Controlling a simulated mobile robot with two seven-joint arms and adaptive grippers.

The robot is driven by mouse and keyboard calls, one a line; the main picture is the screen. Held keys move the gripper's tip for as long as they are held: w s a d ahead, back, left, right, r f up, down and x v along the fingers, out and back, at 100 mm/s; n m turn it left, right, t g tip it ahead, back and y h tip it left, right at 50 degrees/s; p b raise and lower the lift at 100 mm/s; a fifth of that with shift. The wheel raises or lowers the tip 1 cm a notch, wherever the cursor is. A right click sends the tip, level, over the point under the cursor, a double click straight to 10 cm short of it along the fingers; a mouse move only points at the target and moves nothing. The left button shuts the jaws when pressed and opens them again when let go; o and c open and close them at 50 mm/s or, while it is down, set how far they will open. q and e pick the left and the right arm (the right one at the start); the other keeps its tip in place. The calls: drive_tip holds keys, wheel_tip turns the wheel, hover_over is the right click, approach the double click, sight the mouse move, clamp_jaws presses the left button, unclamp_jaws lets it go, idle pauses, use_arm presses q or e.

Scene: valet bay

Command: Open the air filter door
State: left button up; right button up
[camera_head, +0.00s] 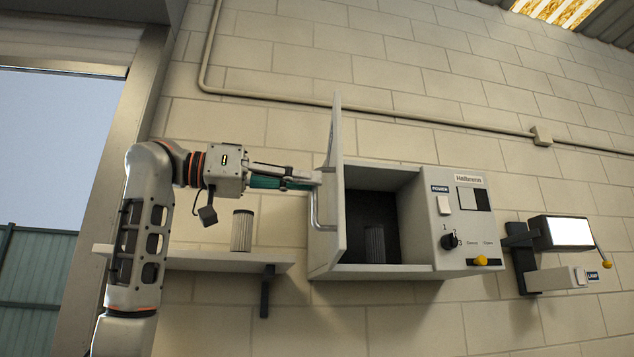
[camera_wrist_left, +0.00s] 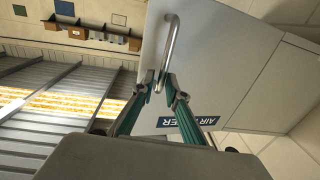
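The air filter door (camera_head: 336,150) stands swung out from the left side of the grey wall box, roughly square to its front. The wrist view shows the door's outer face (camera_wrist_left: 215,60) with an upside-down, partly hidden "AIR FILTER" label (camera_wrist_left: 188,123) and a metal bar handle (camera_wrist_left: 170,45). The handle (camera_head: 314,207) also shows in the head view. My left gripper (camera_head: 317,180) is at the handle; in the wrist view its fingertips (camera_wrist_left: 159,84) close on either side of the bar's lower end. My right gripper is not in view.
The open box (camera_head: 420,190) holds a dark cylindrical filter (camera_head: 374,244). A pale filter (camera_head: 242,231) stands on a wall shelf (camera_head: 200,261) left of the door, below my left gripper. The control panel (camera_head: 463,222) and a lamp unit (camera_head: 560,234) are to the right.

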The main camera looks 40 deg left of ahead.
use_arm(q)
drive_tip(key=v, duration=0.9)
drive_tip(key=shift+s+a, duration=0.15)
drive_tip(key=shift+s, duration=0.05)
